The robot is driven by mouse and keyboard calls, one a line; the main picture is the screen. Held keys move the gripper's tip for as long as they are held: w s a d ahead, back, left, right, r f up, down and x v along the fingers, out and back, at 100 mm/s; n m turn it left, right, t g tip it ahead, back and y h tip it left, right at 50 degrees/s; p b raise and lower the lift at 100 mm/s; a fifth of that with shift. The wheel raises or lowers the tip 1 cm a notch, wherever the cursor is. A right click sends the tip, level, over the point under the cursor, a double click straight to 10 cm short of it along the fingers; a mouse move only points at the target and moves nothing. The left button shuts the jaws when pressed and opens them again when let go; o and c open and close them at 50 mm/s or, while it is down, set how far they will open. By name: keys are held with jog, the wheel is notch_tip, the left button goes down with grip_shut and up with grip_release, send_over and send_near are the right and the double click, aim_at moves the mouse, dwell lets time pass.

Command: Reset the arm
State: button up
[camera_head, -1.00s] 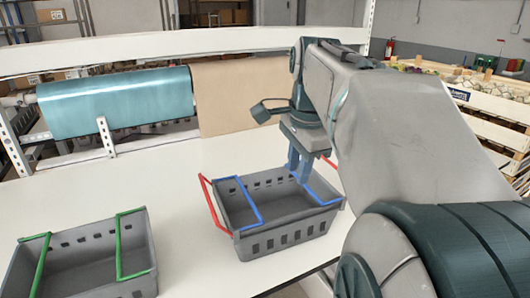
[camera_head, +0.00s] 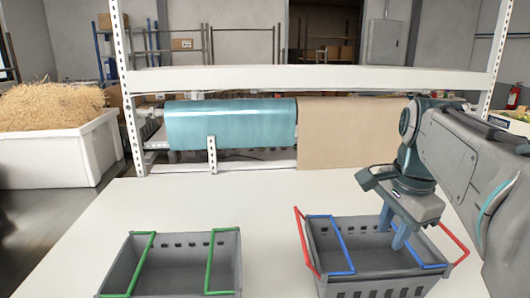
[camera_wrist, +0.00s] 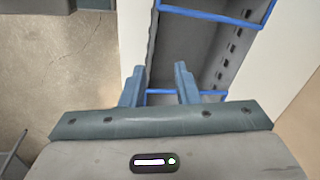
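My gripper (camera_head: 391,238) is at the right, pointing down over a grey basket (camera_head: 375,285) with red outer handles and blue inner handles. In the wrist view my gripper (camera_wrist: 160,70) has its two fingers apart, with a clear gap. A blue handle bar (camera_wrist: 215,92) of the basket (camera_wrist: 200,50) shows beyond the fingers; I cannot tell whether they touch it. No object is visibly held.
A second grey basket (camera_head: 180,270) with green handles stands left on the white table (camera_head: 250,195). A teal roll (camera_head: 230,122) and brown paper (camera_head: 340,130) are behind, under a white rail (camera_head: 310,80). A white straw-filled bin (camera_head: 60,155) is far left.

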jog(key=s+a+f+n, duration=0.3)
jog(key=a+f+n, duration=0.2)
jog(key=f+n, duration=0.2)
jog(key=s+a+f+n, duration=0.4)
jog(key=a+f+n, duration=0.2)
jog(key=f+n, duration=0.2)
jog(key=shift+s+f+t, duration=0.25)
jog(key=shift+f+t, duration=0.15)
jog(key=shift+f, duration=0.3)
